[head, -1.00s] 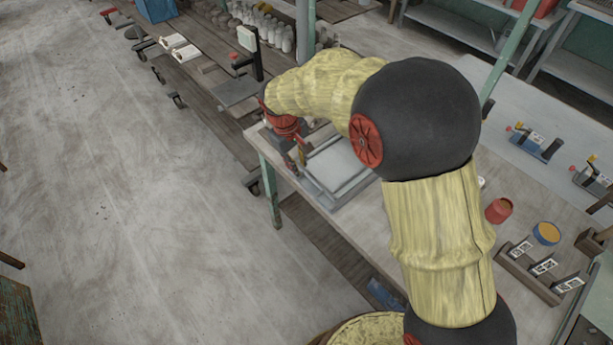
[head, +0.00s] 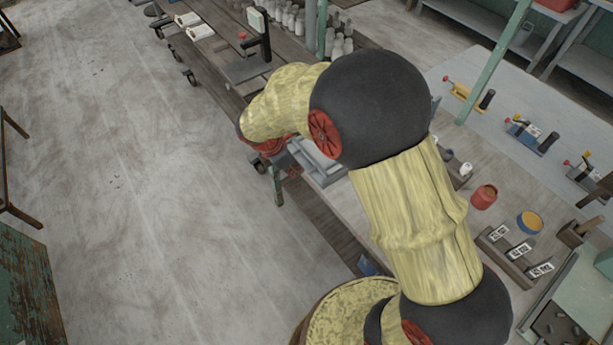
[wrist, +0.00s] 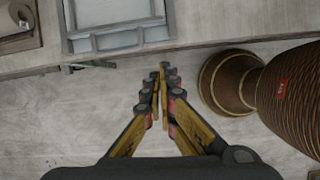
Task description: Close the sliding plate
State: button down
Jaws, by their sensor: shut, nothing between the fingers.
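A grey rectangular frame with a pale flat plate (wrist: 110,10) in it lies at the table's edge, at the top of the wrist view. I cannot tell how far the plate is slid. In the head view the frame and plate (head: 316,158) show only partly, behind my arm. My gripper (wrist: 163,72) is shut and empty, its fingers together. In the wrist view it appears over the floor, just outside the table edge and below and right of the frame, apart from it. In the head view its fingers are hidden.
The table (head: 420,175) carries a red pot (head: 483,197), a yellow-topped blue tub (head: 529,223) and a rack with labelled blocks (head: 518,250). A darker bench (head: 215,55) with several bottles stands behind. The floor (head: 130,200) at left is open.

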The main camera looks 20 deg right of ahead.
jog(key=shift+n, duration=0.5)
jog(key=d+f+b, duration=0.1)
jog(key=d+f, duration=0.1)
jog(key=f, duration=0.1)
jog(key=w+d+f+b, duration=0.1)
jog(key=d+f, duration=0.1)
jog(key=f, duration=0.1)
jog(key=w+d+f+b, duration=0.1)
jog(key=d+f, duration=0.1)
jog(key=f, duration=0.1)
jog(key=shift+w+d+f, duration=0.1)
jog(key=shift+d+f, duration=0.05)
jog(key=shift+d, duration=0.2)
jog(key=shift+w+d, duration=0.15)
jog(key=shift+d, duration=0.2)
jog(key=w+d+p, duration=0.2)
jog(key=d, duration=0.4)
jog(key=w+d+p, duration=0.2)
jog(key=d, duration=0.4)
jog(key=w+d+p, duration=0.2)
jog(key=d, duration=0.4)
jog(key=shift+d+p, duration=0.3)
jog(key=shift+d, duration=0.1)
jog(key=shift+a, duration=0.1)
